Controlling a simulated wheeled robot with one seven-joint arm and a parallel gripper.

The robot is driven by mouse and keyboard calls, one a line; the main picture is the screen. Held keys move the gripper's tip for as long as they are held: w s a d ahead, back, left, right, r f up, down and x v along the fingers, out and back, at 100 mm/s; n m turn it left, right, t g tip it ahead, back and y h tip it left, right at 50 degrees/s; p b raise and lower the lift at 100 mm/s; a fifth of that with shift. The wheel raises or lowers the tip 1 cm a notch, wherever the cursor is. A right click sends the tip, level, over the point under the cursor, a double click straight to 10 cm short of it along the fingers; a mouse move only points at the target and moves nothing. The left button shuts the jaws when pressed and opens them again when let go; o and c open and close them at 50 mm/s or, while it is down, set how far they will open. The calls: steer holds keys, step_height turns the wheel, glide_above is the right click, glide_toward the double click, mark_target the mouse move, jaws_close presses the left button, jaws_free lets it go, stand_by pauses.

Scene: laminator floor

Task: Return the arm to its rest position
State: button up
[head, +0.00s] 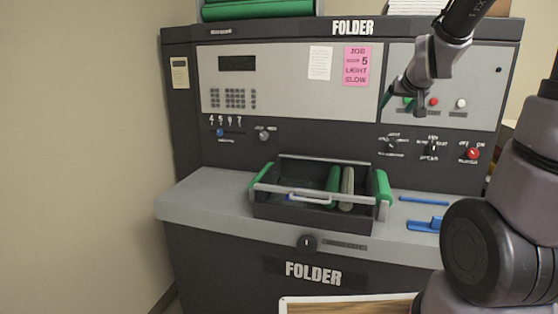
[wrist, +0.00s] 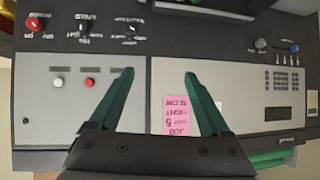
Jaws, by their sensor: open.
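My gripper (wrist: 158,100) is open and empty in the wrist view, its two green-lined fingers spread apart in front of the folder machine's panel. In the head view my gripper (head: 386,100) hangs at the upper right, in front of the panel with the buttons. My arm comes in from the top right. The fingertips overlap the panel in the picture; I cannot tell how close they are to it. The folder machine (head: 290,150) is a dark and grey cabinet with a sloped control face. It also shows upside down in the wrist view (wrist: 235,115).
A dark tray (head: 275,212) with green and grey rollers sits on the grey ledge (head: 195,200). Blue parts (head: 424,225) lie to its right. A pink note (head: 357,66) and white paper (head: 320,62) are on the panel. A red knob (head: 473,153) is at right. A wall stands left.

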steer(key=s+a+r+m+g+y, duration=0.1)
steer(key=s+a, duration=0.3)
steer(key=s, duration=0.7)
steer(key=s+a+r+m+g+y, duration=0.1)
steer(key=s+a+r+g+y, duration=0.1)
steer(key=s, duration=1)
steer(key=a+g, duration=0.1)
steer(key=a, duration=0.1)
steer(key=shift+s+a+r, duration=0.3)
steer(key=shift+a+r, duration=0.05)
